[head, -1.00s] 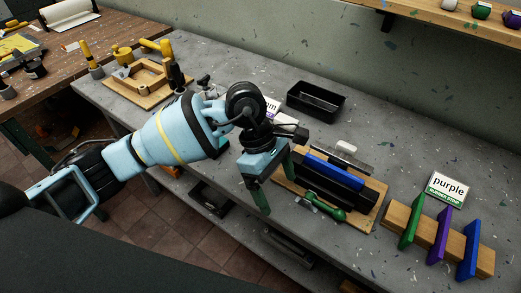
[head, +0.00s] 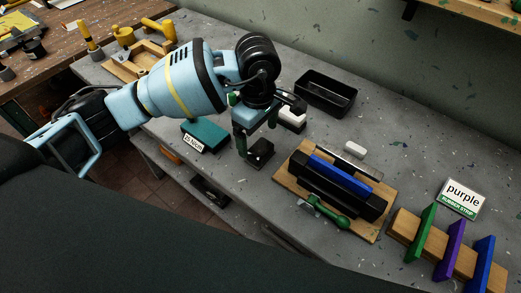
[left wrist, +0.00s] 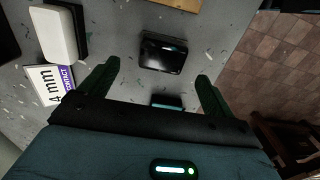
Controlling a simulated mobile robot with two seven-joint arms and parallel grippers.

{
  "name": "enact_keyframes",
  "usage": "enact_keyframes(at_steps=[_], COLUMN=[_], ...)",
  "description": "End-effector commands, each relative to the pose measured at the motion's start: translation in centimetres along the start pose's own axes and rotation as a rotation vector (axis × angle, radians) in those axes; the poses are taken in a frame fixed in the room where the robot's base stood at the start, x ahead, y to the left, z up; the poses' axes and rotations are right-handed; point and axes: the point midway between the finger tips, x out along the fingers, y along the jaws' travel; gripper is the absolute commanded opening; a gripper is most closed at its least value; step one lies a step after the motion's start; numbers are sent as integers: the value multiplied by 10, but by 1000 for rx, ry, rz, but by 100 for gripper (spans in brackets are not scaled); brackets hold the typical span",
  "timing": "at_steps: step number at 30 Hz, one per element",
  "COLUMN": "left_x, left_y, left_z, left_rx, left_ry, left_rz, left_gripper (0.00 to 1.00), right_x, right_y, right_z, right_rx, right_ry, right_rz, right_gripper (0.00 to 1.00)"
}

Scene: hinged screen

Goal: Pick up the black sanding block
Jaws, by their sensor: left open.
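The black sanding block (head: 260,153) lies on the grey bench, just beneath my left gripper (head: 256,134). In the left wrist view the block (left wrist: 163,53) is a dark, shiny-topped block just beyond the fingertips, between the lines of the two green fingers. My left gripper (left wrist: 158,72) is open and empty, pointing down above the bench. No contact with the block is visible. My right gripper is not in view.
A white-and-black block (head: 292,118) lies close behind the gripper, and a teal box (head: 204,136) is to its left. A black tray (head: 325,93) is behind. A wooden board with a clamp fixture (head: 335,190) stands to the right. The bench's front edge is near.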

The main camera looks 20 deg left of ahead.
Motion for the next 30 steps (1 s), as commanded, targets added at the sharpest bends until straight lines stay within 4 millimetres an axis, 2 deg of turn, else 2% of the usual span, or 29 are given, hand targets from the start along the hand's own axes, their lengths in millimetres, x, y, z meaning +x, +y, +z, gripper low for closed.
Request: enact_keyframes(at_steps=[5, 11, 16, 24, 25, 30], left_x=[4, 29, 49, 52, 52, 52], left_y=[0, -2, -2, -1, -1, -1], left_z=[1, 8, 8, 8, 8, 7], left_rx=[0, -1, -1, 0, 0, -1], left_ry=[0, -1, -1, -1, -1, -1], left_rz=[1, 0, 0, 2, 2, 2], left_gripper=[89, 89, 89, 89, 88, 66], right_x=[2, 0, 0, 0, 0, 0], right_y=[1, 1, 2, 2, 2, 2], right_z=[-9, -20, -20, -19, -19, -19], right_rx=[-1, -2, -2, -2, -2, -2], right_ry=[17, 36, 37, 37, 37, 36], right_rz=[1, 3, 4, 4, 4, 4], right_gripper=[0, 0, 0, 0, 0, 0])
